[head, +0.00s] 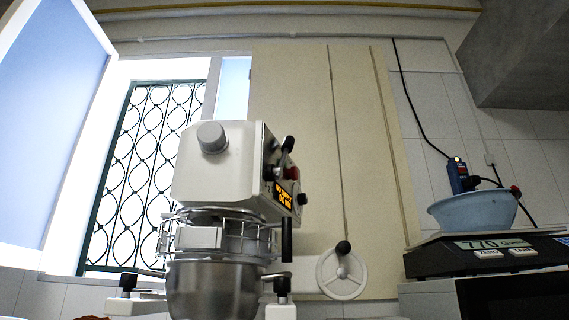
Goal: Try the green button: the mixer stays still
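The mixer (218,170) stands upright left of the middle, with a white head and a grey round cap on its front. Its side panel faces right and is seen at a steep angle. I cannot make out a green button on the panel. A steel bowl (212,290) sits under the wire guard (218,236). A single picture does not show whether the mixer turns. Neither of my grippers is in view.
A white handwheel (342,275) is right of the mixer. Behind are a barred window (140,170) and cream panels.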

